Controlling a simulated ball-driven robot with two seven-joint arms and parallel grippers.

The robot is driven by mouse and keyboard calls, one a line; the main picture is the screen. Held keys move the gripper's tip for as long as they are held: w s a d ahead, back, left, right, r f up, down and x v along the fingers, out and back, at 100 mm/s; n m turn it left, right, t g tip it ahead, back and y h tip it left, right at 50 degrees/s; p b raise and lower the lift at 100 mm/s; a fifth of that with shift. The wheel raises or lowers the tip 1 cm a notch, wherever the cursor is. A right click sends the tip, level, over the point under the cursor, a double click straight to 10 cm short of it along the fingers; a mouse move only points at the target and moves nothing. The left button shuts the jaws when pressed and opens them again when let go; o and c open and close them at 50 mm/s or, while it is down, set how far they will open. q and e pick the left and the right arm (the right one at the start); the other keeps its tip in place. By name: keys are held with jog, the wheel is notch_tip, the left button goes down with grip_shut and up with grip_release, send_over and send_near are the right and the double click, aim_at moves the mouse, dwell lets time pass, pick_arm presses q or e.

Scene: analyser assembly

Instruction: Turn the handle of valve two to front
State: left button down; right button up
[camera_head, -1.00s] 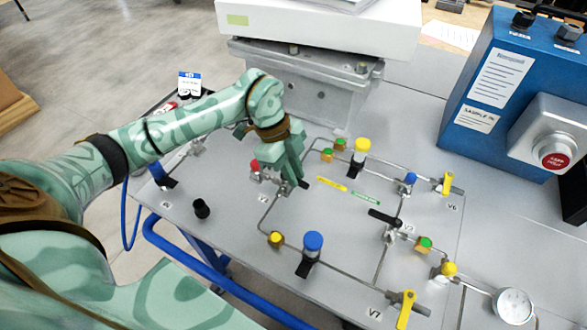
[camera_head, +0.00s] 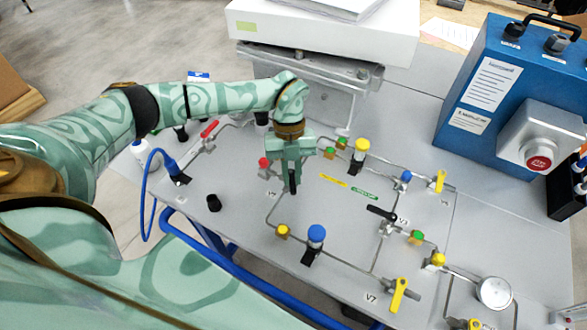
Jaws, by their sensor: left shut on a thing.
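My left gripper (camera_head: 291,171) points down at valve two, in the left middle of the grey panel. It is shut on the black handle (camera_head: 292,184) of valve two. The handle's dark end shows below the fingers and points toward the panel's front edge. The fingers hide the valve body and the rest of the handle. The small label of valve two (camera_head: 271,194) lies just left of the handle. My right gripper is not in view.
A red knob (camera_head: 264,163) sits close to the left of my gripper. A yellow-capped part (camera_head: 360,150) and a blue-capped part (camera_head: 316,237) stand nearby. Valve three's black handle (camera_head: 381,212) is to the right. A blue box (camera_head: 497,90) stands at the right.

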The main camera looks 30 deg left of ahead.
pick_arm(q)
jog(key=m+p, duration=0.1)
jog(key=m, duration=0.1)
jog(key=m+y, duration=0.1)
jog(key=m, duration=0.1)
jog(key=shift+s+a+r+g+y+p, duration=0.1)
jog(key=shift+a+r+g+y+p, duration=0.1)
jog(key=shift+a+g+y+p, duration=0.15)
jog(key=shift+a+f+m+y+p, duration=0.15)
jog(key=shift+m+y+p, duration=0.1)
jog(key=shift+m, duration=0.5)
jog(key=shift+a+r+m+y+p, duration=0.1)
jog(key=shift+a+m+y+p, duration=0.1)
jog(key=shift+m, duration=0.55)
jog(key=shift+f, duration=0.1)
jog(key=c, duration=1.4)
grip_release()
jog(key=shift+s, duration=0.1)
jog(key=p+v, duration=0.1)
jog(key=v, duration=1.5)
